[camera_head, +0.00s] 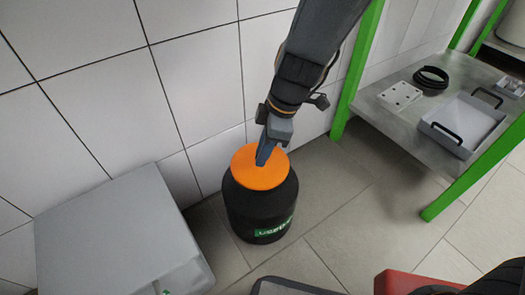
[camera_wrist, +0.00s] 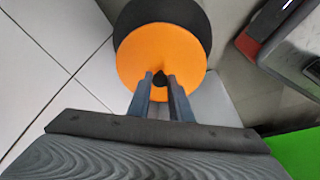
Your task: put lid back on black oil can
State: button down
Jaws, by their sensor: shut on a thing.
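The black oil can (camera_head: 257,212) stands upright on the tiled floor by the wall, with a green label on its front. The orange lid (camera_head: 252,173) is at the top of the can and covers its opening in the head view. In the wrist view the lid (camera_wrist: 150,55) lies in front of the dark can body (camera_wrist: 190,12). My gripper (camera_head: 262,160) comes down from above, its fingertips at the lid's middle. In the wrist view the fingers (camera_wrist: 160,78) close around a small dark knob at the lid's centre. Whether the lid is fully seated cannot be told.
A grey box (camera_head: 110,235) stands left of the can. A green-legged metal bench (camera_head: 375,115) at right holds a grey tray (camera_head: 465,125), a white block and black rings. A red object (camera_head: 410,283) is at the bottom right. Tiled floor between can and bench is clear.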

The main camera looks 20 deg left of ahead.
jog(key=c, duration=1)
grip_release()
jog(key=shift+c, duration=0.2)
jog(key=shift+r, duration=0.15)
jog(key=shift+r+p, duration=2.55)
jog(key=shift+r, duration=0.85)
grip_shut()
